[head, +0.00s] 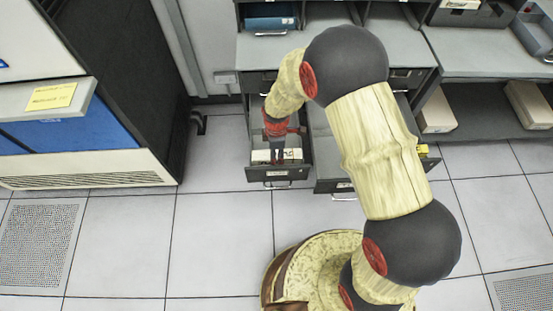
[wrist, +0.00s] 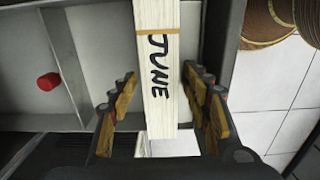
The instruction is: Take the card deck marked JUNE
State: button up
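The card deck marked JUNE (wrist: 158,110) is a long, pale block with black lettering and a tan band, seen from above in the wrist view. It lies lengthwise between the two fingers of my gripper (wrist: 159,80). The fingers are apart, one on each side, with narrow gaps showing, so my gripper is open and not closed on the deck. In the head view my gripper (head: 278,150) points down into a pulled-out drawer (head: 277,174). Pale cards show in that drawer around the fingers; their lettering cannot be read there.
A second pulled-out drawer (head: 335,186) is just right of the first. A small red object (wrist: 48,81) lies left of the deck in the wrist view. A grey desk with shelves (head: 490,60) stands at the right, a blue-fronted cabinet (head: 75,135) at the left. The tiled floor (head: 215,230) in front is clear.

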grip_shut()
dwell(0.5)
